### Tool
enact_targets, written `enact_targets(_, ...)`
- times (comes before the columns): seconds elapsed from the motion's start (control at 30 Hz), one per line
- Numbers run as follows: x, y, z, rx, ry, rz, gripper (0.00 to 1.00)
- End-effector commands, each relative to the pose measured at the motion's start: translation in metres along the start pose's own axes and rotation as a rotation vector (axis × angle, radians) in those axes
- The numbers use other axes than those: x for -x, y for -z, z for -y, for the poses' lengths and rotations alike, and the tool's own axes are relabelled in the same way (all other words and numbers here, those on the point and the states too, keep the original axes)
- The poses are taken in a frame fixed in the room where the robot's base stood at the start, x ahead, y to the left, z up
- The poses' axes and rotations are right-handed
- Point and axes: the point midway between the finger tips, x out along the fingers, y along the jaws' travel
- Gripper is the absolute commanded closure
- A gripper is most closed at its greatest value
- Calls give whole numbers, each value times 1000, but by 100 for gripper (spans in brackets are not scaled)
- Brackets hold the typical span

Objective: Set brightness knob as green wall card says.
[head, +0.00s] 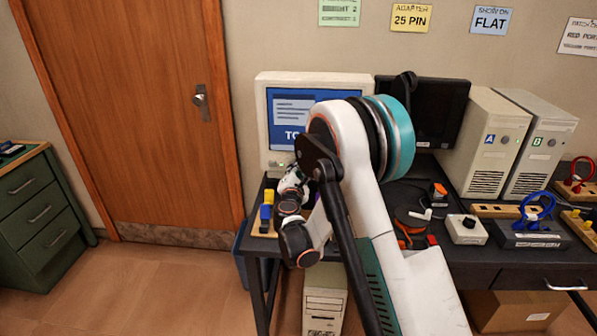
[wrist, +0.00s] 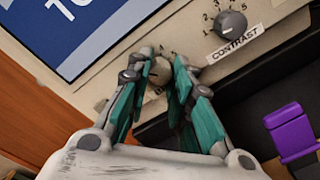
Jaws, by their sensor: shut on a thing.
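The cream monitor (head: 262,125) stands on the desk. In the wrist view, my gripper (wrist: 159,58) has its teal fingers on both sides of a small grey-beige knob (wrist: 158,74) below the screen and is shut on it. This knob's label is hidden and its pointer cannot be read. The contrast knob (wrist: 231,24), dark grey with a numbered scale, sits to its right, apart from my gripper.
A purple connector (wrist: 292,130) lies right of my gripper. Blue and yellow pieces (head: 266,212) stand at the desk's left. A dark monitor (head: 440,110), two beige towers (head: 487,140), (head: 540,145) and a white knob box (head: 466,229) are to the right. My arm hides the desk's middle.

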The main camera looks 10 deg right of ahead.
Motion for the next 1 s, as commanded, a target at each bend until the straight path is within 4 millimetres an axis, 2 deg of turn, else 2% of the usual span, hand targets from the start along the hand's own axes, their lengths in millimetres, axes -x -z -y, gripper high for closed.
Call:
enact_targets(0.47,0,0,0,-18,0,-1,100)
enact_targets(0.5,0,0,0,-18,1,-1,75)
enact_targets(0.57,0,0,0,-17,0,-1,62)
enact_targets(0.6,0,0,0,-17,0,-1,59)
enact_targets(1.0,5,0,0,-17,0,-1,59)
